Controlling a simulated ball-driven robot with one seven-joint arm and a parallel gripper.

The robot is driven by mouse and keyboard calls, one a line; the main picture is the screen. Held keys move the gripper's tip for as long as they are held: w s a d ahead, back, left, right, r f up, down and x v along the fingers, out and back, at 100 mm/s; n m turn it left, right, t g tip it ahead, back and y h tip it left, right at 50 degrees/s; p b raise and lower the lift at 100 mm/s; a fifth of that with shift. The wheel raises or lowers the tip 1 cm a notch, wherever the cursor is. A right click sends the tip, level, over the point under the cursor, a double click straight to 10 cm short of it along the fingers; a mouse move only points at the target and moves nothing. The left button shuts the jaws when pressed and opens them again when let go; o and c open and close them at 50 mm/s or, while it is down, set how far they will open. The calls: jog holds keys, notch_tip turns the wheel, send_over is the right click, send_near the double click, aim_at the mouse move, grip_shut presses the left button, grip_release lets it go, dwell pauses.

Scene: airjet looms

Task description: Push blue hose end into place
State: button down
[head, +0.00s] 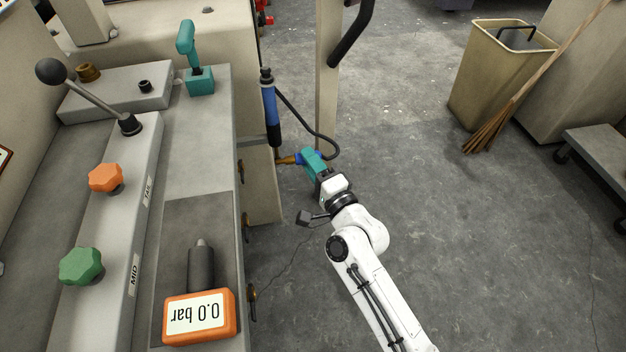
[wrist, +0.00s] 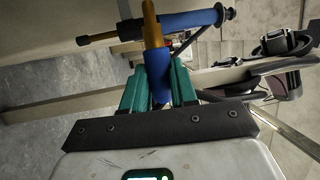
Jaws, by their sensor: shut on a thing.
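The blue hose end (head: 300,157) with its brass tip (head: 286,160) is held by my gripper (head: 313,162). The tip points left at the beige machine side; whether it touches a port there I cannot tell. In the wrist view the blue hose end (wrist: 158,78) sits between the teal fingers of my gripper (wrist: 159,84), with the brass tip (wrist: 151,25) pointing up past them. My gripper is shut on it. A black hose (head: 308,125) loops from the upright blue cylinder toward my gripper; its joint there is hidden.
The upright blue cylinder (head: 269,104) stands close to the left of my gripper. A beige post (head: 327,75) rises behind. The grey console (head: 188,145) lies left. Clear floor (head: 415,210) extends right, with a bin (head: 480,80) and broom (head: 488,135) farther back.

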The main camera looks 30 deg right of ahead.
aim_at(291, 163)
jog(key=shift+w+d, duration=0.1)
jog(key=shift+w, duration=0.1)
dwell(0.4)
jog(key=shift+w+a+r+p, duration=0.2)
jog(key=shift+w+a+p, duration=0.1)
jog(key=shift+a+p, duration=0.5)
jog(key=a+p, duration=0.2)
jog(key=shift+w+a+p, duration=0.3)
jog(key=shift+w+p, duration=0.1)
jog(key=shift+w+a+f+p, duration=0.2)
jog(key=shift+a+p, duration=0.35)
jog(key=shift+a, duration=0.15)
jog(key=shift+w+a+p, duration=0.25)
jog(key=shift+a+p, duration=0.35)
jog(key=shift+a, duration=0.15)
jog(key=shift+w+a+p, duration=0.25)
jog(key=shift+a+p, duration=0.3)
jog(key=shift+a, duration=0.2)
jog(key=c, duration=0.8)
grip_release()
jog(key=shift+s, duration=0.1)
